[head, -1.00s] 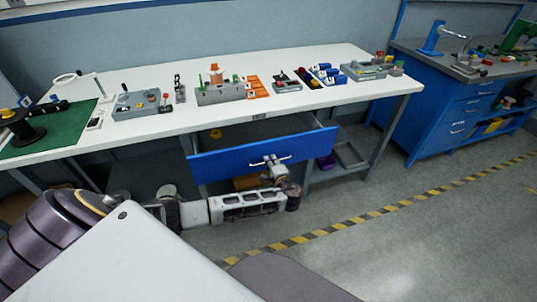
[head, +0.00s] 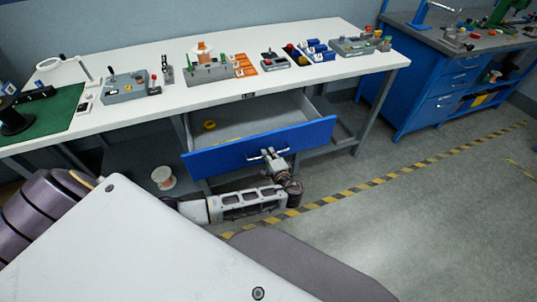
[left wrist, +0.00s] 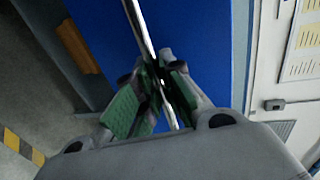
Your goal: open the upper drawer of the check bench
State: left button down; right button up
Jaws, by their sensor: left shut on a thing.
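The upper drawer (head: 215,158) of the white-topped check bench (head: 130,121) stands pulled out, its blue front toward me. Its inside shows, with a small yellow ring-like thing (head: 209,125) at the left. My left gripper (head: 270,156) is at the drawer's silver bar handle. In the left wrist view, the green-padded fingers of my left gripper (left wrist: 152,95) are shut on the handle (left wrist: 140,28), with the blue drawer front (left wrist: 195,40) right behind. My right gripper does not show.
Fixtures, including a grey block with a spool (head: 208,68), stand on the bench top. A white spool (head: 163,178) is below the bench at the left. A blue cabinet bench (head: 440,85) stands at the right. The floor with a yellow-black stripe (head: 370,187) is clear.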

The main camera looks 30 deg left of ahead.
pick_arm(q)
jog(key=c, duration=1.5)
grip_release()
jog(key=shift+v, duration=6)
jog(key=shift+f, duration=0.1)
